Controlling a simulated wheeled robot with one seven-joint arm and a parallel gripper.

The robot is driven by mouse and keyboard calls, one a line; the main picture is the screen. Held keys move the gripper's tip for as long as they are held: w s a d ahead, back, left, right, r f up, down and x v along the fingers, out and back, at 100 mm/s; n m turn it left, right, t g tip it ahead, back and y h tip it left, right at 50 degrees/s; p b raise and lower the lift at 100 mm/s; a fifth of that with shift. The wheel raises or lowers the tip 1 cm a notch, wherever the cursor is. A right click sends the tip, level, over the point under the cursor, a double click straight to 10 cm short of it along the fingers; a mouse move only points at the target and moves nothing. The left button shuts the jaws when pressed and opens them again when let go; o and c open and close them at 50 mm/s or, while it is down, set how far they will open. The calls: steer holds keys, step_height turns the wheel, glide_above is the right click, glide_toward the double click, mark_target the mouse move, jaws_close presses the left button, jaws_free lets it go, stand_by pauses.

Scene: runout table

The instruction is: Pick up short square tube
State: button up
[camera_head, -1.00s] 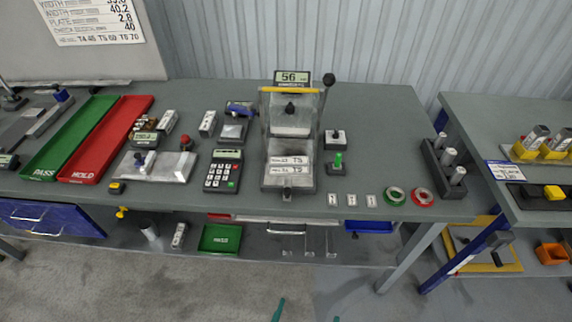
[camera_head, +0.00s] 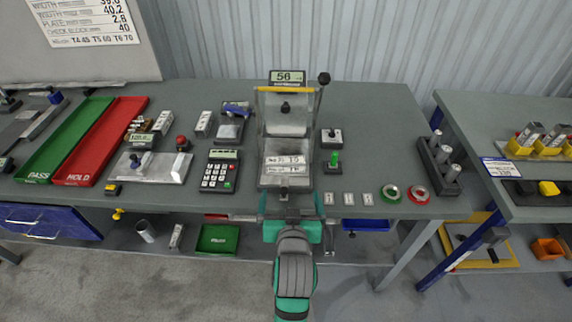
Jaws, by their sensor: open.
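Several small pale square blocks or tubes show, and I cannot tell for certain which is the short square tube. One pale square piece (camera_head: 204,123) stands on the table left of the press-like gauge (camera_head: 286,140). Another pale square piece (camera_head: 163,122) stands farther left, behind the grey plate fixture. A third square piece (camera_head: 177,236) is on the lower shelf. My gripper (camera_head: 290,208) is at the table's front edge, just in front of the gauge. It is open, appears empty, and is apart from all these pieces. My arm hides part of the edge and shelf.
The green tray (camera_head: 66,140) and red tray (camera_head: 113,140) lie at the left. A keypad device (camera_head: 220,172) stands left of the gauge. The table's back right is clear.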

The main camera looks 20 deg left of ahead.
mark_target(285, 167)
steer(key=shift+n, duration=0.4)
steer(key=r, duration=0.1)
steer(key=w+a+r, duration=0.1)
steer(key=w+r, duration=0.1)
steer(key=shift+a+r, duration=0.2)
steer(key=shift+r, duration=0.05)
steer(key=x, duration=0.4)
steer(key=shift+w, duration=0.25)
steer(key=x, duration=0.5)
steer(key=shift+a+f, duration=0.25)
steer(key=shift+a, duration=0.1)
steer(key=shift+w+f, duration=0.15)
steer(key=shift+w, duration=0.25)
steer(key=shift+a, duration=0.1)
steer(key=shift+s+a, duration=0.1)
